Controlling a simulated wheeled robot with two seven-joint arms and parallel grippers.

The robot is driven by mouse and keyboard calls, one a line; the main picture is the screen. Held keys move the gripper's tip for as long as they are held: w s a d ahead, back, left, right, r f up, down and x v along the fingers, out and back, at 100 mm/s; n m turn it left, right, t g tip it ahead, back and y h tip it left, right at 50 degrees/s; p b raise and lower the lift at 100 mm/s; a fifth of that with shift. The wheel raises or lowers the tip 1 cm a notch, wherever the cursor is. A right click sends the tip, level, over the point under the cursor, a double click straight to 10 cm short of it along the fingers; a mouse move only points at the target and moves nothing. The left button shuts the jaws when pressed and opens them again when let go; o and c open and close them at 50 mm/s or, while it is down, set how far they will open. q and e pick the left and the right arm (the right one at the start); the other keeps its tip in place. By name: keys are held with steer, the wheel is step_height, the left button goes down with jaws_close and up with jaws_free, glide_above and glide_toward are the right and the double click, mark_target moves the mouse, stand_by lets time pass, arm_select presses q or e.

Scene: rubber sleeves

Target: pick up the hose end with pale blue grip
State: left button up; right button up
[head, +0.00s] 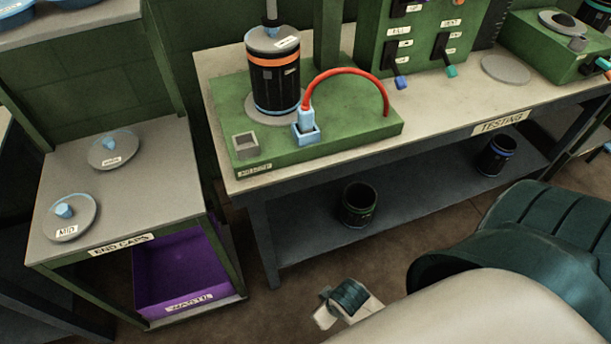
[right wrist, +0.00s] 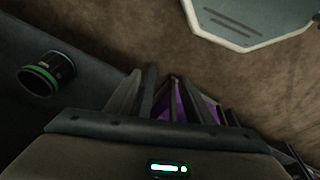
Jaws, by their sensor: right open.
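The red hose (head: 350,72) arches over the green test base on the bench. Its end with the pale blue grip (head: 306,117) stands upright at a pale blue square holder (head: 307,135) near the base's front edge. The hose's other end meets the base further right. My right gripper (head: 340,304) is low in front of the bench, well below and apart from the hose end. In the right wrist view its fingers (right wrist: 178,98) are spread with nothing held between them. The hose is not in the right wrist view. My left gripper is not in view.
A black cylinder with an orange band (head: 274,78) stands left of the hose end. A grey square socket (head: 245,144) is at the base's left. The lower shelf holds a green-banded sleeve (head: 360,204). A purple bin (head: 180,272) sits under the end-cap stand (head: 150,205).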

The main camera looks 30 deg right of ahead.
step_height(320, 180, up, 10)
steer(key=w+t, duration=0.1)
steer(key=w, duration=0.1)
steer(key=m+t+h, duration=0.5)
steer(key=t, duration=0.9)
glide_toward(310, 116)
steer(key=s, duration=0.2)
steer(key=shift+r, duration=0.2)
steer(key=shift+w, duration=0.1)
steer(key=p+x, duration=0.2)
steer(key=x, duration=0.8)
steer(key=shift+w+f, duration=0.1)
steer(key=shift+w, duration=0.35)
steer(key=shift+w+d+f, duration=0.1)
steer(key=shift+w, duration=0.5)
steer(key=shift+w, duration=0.1)
